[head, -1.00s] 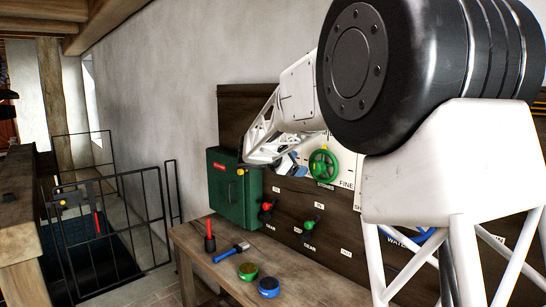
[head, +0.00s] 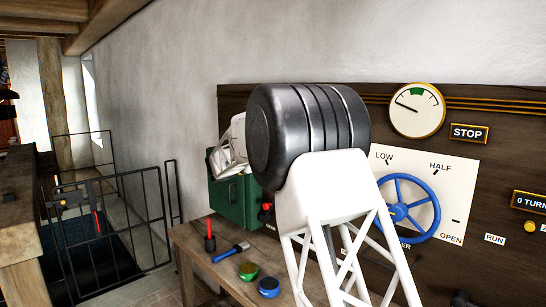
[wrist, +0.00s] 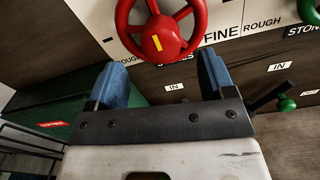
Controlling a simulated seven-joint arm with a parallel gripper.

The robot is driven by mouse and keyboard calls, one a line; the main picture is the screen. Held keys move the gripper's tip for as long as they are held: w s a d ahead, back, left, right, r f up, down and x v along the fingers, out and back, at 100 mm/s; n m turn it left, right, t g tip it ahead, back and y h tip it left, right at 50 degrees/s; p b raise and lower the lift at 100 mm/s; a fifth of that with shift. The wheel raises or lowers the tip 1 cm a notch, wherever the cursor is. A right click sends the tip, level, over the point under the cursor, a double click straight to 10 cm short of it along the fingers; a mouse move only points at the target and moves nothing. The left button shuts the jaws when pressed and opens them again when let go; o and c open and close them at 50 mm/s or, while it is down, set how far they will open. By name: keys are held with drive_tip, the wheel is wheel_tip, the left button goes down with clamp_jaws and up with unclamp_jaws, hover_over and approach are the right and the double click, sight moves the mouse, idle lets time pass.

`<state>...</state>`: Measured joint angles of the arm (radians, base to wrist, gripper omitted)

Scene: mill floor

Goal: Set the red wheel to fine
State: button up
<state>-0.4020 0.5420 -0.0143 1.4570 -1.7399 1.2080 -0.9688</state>
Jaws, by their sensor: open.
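The red wheel (wrist: 161,46) is at the top of the wrist view, its upper rim cut off by the frame. Its hub carries a yellow mark. A white plate (wrist: 131,58) behind it reads FINE to the right of the wheel; smaller lettering at its left is hard to read. My gripper (wrist: 158,72) has two blue fingers, open and empty, in front of the panel below the wheel. I see no contact with the rim.
A green wheel (wrist: 309,12) and a green-knobbed lever (wrist: 285,104) are at right in the wrist view. A green box (head: 236,200) stands left of the panel. The bench (head: 190,238) holds tools and two tins. A blue wheel (head: 432,212) is right of my arm.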

drive_tip(key=shift+w+d, duration=0.1)
drive_tip(key=shift+x, duration=3.75)
drive_tip(key=shift+f, duration=0.1)
drive_tip(key=c, duration=0.9)
